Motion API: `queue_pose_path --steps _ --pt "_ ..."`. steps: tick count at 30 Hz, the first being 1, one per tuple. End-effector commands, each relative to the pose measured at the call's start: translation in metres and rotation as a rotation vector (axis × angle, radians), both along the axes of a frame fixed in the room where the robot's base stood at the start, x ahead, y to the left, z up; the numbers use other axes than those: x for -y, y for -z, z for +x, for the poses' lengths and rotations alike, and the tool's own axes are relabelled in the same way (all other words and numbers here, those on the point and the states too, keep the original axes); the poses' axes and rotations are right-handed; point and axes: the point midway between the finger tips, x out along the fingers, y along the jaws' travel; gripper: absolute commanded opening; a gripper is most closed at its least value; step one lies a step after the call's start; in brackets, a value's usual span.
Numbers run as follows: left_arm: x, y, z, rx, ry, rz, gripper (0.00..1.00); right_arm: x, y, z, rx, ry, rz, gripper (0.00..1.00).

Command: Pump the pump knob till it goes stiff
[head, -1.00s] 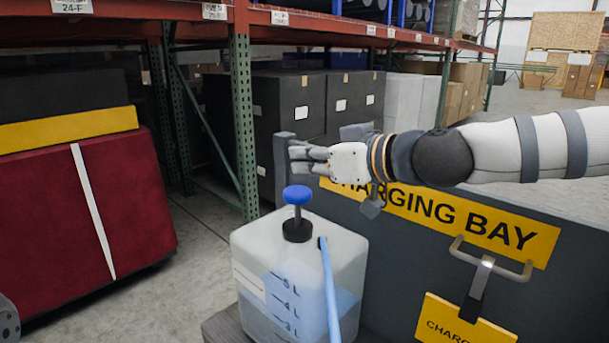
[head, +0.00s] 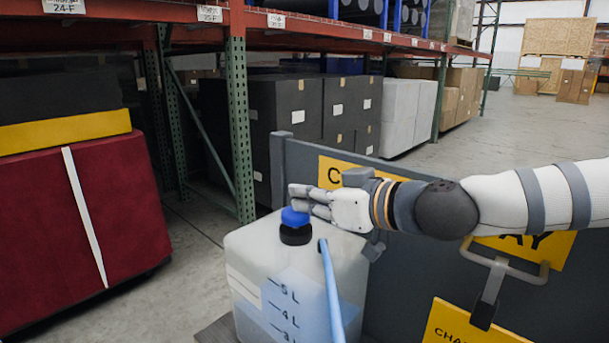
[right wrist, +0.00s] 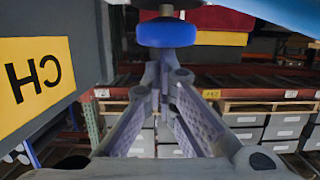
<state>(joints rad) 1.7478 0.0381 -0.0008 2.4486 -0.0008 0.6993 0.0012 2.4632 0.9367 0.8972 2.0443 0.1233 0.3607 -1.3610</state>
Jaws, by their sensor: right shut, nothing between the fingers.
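The blue pump knob (head: 294,217) sits low in the head view, right above its black collar (head: 296,234), with no stem showing between them. The collar tops a translucent white jug (head: 255,255) with litre marks, bluish liquid and a light-blue hose (head: 331,290). My right gripper (head: 305,198) is shut and empty, its fingertips over the knob's top right edge and seeming to touch it. In the right wrist view the knob (right wrist: 166,33) is just beyond the closed fingertips (right wrist: 166,65). My left gripper is not in view.
A grey panel (head: 380,275) with yellow signs and a handle (head: 505,268) stands behind and right of the jug. A red tote (head: 100,225) with a white strap stands at left. Racking (head: 237,120) and dark boxes (head: 290,105) are behind. Floor shows between tote and jug.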

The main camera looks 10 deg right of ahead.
Motion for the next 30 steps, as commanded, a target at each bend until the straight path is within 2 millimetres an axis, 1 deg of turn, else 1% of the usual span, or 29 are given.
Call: queue_pose_path --steps 1,9,11,18,21,25,30 --pt "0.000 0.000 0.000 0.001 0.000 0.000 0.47 0.000 0.004 -0.001 -0.008 0.001 -0.002 0.00" --pt "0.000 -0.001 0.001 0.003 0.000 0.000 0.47 0.002 0.002 -0.003 -0.008 0.001 -0.002 0.00" --pt "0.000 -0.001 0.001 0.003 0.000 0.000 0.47 0.005 0.000 -0.008 -0.007 0.000 -0.002 0.00" --pt "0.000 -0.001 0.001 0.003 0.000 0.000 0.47 0.030 -0.014 -0.045 -0.002 0.001 0.002 0.00" --pt "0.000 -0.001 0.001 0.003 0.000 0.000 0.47 0.036 -0.017 -0.054 -0.002 0.002 -0.001 0.00" --pt "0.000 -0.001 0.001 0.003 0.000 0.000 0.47 0.040 -0.018 -0.061 -0.002 0.001 0.000 0.00" --pt "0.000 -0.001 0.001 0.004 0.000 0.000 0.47 0.040 -0.019 -0.062 -0.001 0.000 -0.001 0.00"
